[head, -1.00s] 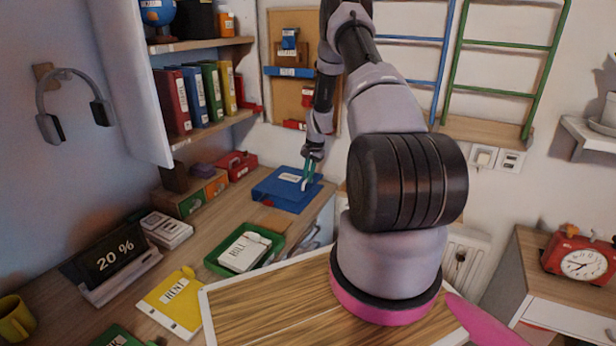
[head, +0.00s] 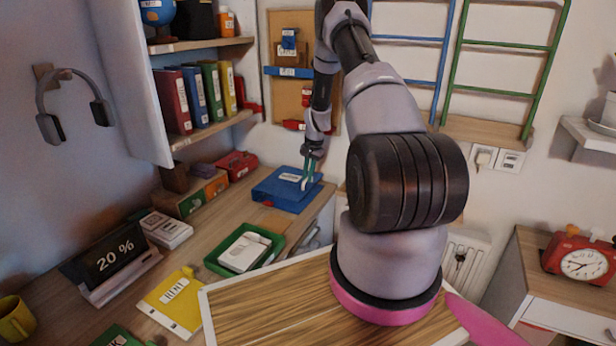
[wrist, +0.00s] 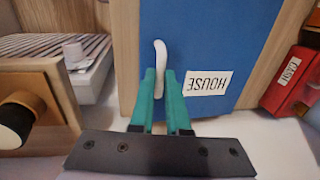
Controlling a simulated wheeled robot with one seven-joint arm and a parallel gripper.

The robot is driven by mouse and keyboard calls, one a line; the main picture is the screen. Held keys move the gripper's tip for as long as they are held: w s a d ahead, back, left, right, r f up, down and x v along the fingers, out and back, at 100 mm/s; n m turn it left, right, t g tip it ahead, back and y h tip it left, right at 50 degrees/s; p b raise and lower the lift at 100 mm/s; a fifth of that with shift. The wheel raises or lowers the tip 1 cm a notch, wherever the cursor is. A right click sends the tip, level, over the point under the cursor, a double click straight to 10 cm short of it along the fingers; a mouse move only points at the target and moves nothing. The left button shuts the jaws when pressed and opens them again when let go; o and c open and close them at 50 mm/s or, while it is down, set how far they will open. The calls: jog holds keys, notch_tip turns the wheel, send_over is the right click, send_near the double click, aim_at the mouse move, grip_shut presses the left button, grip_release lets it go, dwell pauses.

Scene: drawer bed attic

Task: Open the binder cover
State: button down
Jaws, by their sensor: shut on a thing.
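The blue binder (head: 280,196) lies on the far right end of the desk, near the wall. Its cover (wrist: 215,35) looks down flat, with a white HOUSE label that reads upside down in the wrist view (wrist: 208,83). A slim white tab or handle (wrist: 160,52) stands out against the cover. My gripper (head: 305,184) is over the binder's right side. In the wrist view its teal fingers (wrist: 160,80) are close together on the lower end of the white piece. The exact contact is hidden between the fingers.
A green tray (head: 272,252) with a white item sits in front of the binder. A red box (wrist: 295,80) lies beside the binder in the wrist view. Binders (head: 200,98) stand on the shelf.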

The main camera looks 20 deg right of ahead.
aim_at(296, 183)
jog(key=w+a+r+g+h, duration=0.1)
jog(key=w+a+r, duration=0.3)
jog(key=w+r, duration=0.1)
jog(key=w+a+r+g+h, duration=0.1)
jog(key=w+a+r+g, duration=0.1)
jog(key=w+a+r, duration=0.3)
jog(key=shift+w+r, duration=0.75)
jog(key=shift+r, duration=0.95)
jog(key=c, duration=0.9)
grip_release()
jog(key=r, duration=0.3)
jog(key=w+r, duration=0.1)
jog(key=r, duration=0.3)
jog(key=a+r, duration=0.1)
jog(key=r, duration=0.2)
jog(key=shift+w+r, duration=0.25)
jog(key=shift+r, duration=0.05)
